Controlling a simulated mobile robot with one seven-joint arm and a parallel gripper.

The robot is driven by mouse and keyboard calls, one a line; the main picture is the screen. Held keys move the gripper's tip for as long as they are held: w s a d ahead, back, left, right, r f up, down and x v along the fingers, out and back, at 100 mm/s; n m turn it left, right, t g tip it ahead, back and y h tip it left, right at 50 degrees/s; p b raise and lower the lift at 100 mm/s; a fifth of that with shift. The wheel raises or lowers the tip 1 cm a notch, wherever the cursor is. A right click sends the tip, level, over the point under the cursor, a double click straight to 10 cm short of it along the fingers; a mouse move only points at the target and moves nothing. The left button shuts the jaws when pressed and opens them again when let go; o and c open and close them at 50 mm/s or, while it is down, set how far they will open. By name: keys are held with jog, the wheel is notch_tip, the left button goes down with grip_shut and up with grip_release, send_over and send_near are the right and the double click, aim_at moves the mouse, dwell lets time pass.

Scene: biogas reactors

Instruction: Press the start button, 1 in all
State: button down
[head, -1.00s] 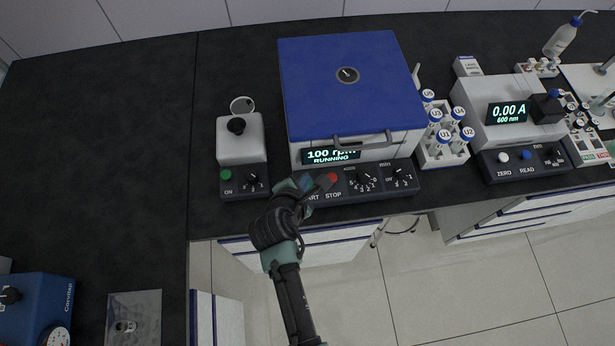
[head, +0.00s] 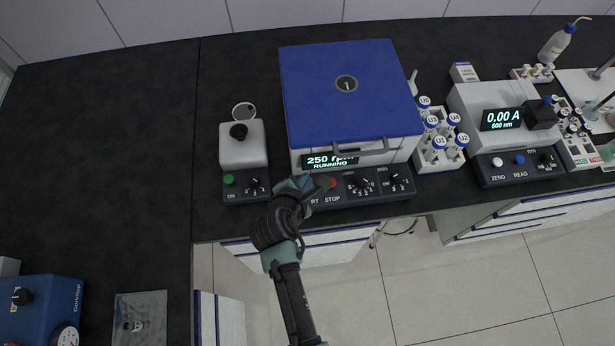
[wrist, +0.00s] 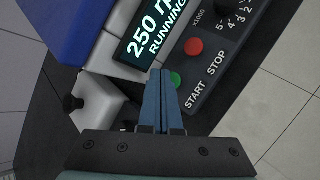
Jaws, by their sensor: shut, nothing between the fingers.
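The centrifuge (head: 350,92) has a closed blue lid and a dark front panel. Its display (head: 330,161) reads 250 rpm, RUNNING; in the wrist view the display (wrist: 152,30) is partly cut off. The green start button (wrist: 175,79) shows beside my gripper's fingertips in the wrist view, above the START label. The red stop button (wrist: 194,46) is beyond it, and in the head view (head: 328,183) it is just right of my gripper. My gripper (wrist: 160,76) is shut and empty, its blue fingers at the start button's edge. In the head view my gripper hides the start button. Contact cannot be told.
A small mixer with an ON button (head: 242,150) stands left of the centrifuge. A rack of blue-capped tubes (head: 437,160) and a spectrophotometer (head: 505,120) stand to the right. Dials (head: 361,185) lie right of the stop button.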

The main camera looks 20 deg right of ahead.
jog(key=shift+r+p, duration=2.55)
jog(key=shift+p, duration=0.15)
jog(key=shift+f, duration=0.1)
